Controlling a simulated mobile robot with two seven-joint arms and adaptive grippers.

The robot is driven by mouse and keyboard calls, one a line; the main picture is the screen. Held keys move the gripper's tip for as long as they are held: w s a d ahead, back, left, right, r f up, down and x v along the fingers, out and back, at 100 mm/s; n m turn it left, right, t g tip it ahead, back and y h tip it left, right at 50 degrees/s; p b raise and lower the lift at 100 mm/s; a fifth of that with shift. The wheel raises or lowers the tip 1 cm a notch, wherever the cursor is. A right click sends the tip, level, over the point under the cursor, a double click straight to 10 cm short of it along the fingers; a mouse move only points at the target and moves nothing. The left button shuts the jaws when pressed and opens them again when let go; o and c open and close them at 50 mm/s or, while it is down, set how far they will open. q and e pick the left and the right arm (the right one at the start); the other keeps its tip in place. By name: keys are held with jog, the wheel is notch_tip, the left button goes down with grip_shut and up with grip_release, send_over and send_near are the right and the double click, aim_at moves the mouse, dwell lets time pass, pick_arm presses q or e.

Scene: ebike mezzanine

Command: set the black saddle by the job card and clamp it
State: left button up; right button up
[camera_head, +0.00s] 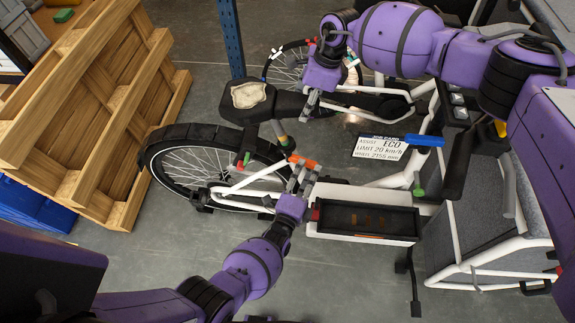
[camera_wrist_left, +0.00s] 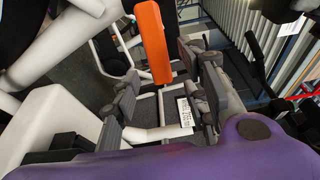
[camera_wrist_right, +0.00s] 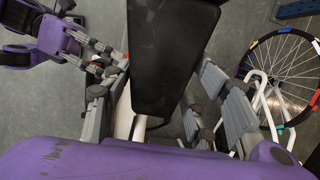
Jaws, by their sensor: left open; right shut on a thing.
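The black saddle (camera_head: 285,106) is over the white bike's rear, with a worn tan patch on its wide end. My right gripper (camera_head: 311,101) is shut on its narrow end; the right wrist view shows the saddle (camera_wrist_right: 165,60) between the fingers (camera_wrist_right: 160,105). A post with coloured bands (camera_head: 283,138) shows below the saddle. An orange clamp lever (camera_head: 301,161) is on the frame beneath it. My left gripper (camera_head: 297,180) is open just below the lever, which also shows in the left wrist view (camera_wrist_left: 153,42). The white job card (camera_head: 380,149) reads ECO, LIMIT 20 km/h, WHEEL 2155 mm.
The bike's rear wheel (camera_head: 205,165) and a battery box (camera_head: 362,219) flank my left gripper. A wooden pallet (camera_head: 90,115), a blue crate (camera_head: 35,208) and a blue post (camera_head: 231,40) stand left and behind. A blue grip (camera_head: 424,140) is beside the card.

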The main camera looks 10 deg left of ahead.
aim_at(310, 168)
pick_arm(q)
jog(key=shift+x, duration=2.15)
jog(key=shift+c, duration=0.5)
jog(key=c, duration=0.8)
jog(key=o, duration=1)
jog(key=shift+s, duration=0.1)
jog(key=shift+v, duration=4)
